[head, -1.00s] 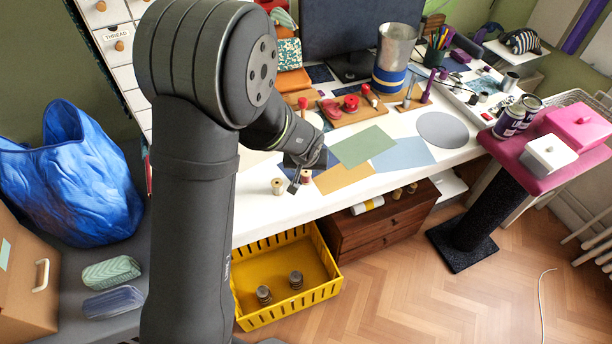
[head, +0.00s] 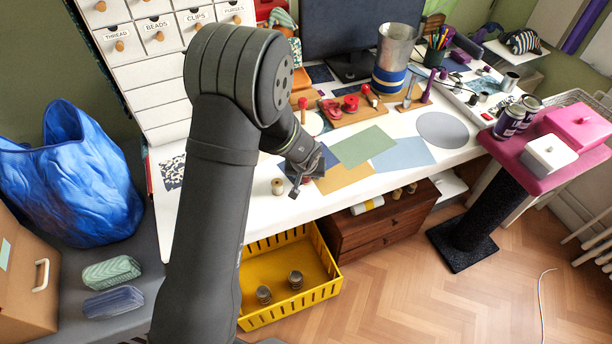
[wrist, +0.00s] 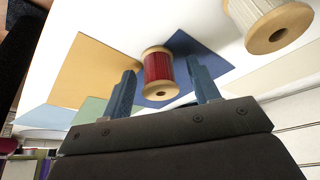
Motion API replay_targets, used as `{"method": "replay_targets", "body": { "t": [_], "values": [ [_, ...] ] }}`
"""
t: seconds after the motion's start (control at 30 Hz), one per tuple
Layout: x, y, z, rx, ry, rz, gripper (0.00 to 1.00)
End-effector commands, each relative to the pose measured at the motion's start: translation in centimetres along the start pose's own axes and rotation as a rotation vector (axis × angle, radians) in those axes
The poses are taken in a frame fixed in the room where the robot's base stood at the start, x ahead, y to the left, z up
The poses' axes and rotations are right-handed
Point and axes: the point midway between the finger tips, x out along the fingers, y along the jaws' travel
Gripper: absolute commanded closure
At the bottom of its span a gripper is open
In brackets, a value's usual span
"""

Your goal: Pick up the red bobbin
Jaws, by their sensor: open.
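The red bobbin (wrist: 158,70), red thread on a pale wooden spool, shows in the wrist view on the dark blue sheet. My gripper (wrist: 161,69) is open, with one blue-grey finger to each side of the bobbin in that view. A narrow gap shows between the bobbin and each finger, and how deep it sits between them is hard to tell. In the head view my gripper (head: 299,183) is low over the front of the white table and mostly hides the red bobbin.
A cream bobbin (head: 277,186) stands left of my gripper; the wrist view shows it at the upper right (wrist: 270,22). Flat green (head: 363,145), ochre (head: 345,175) and light blue (head: 403,155) sheets lie to the right. A yellow crate (head: 290,312) is below the table edge.

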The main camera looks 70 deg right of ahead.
Motion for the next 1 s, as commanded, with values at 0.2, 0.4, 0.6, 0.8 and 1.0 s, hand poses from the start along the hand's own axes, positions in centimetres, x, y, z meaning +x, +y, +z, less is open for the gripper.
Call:
{"method": "replay_targets", "body": {
  "t": [0.2,0.4,0.6,0.8,1.0],
  "values": [
    [0.0,0.0,0.0,0.000,0.000,0.000,0.78],
    [0.0,0.0,0.0,0.000,0.000,0.000,0.92],
    [-0.2,0.0,-0.1,0.000,0.001,0.000,0.92],
    [-1.5,0.0,-0.7,-0.001,0.002,0.000,0.92],
    [-4.6,0.8,-1.3,0.004,0.003,0.001,0.92]
  ]
}}
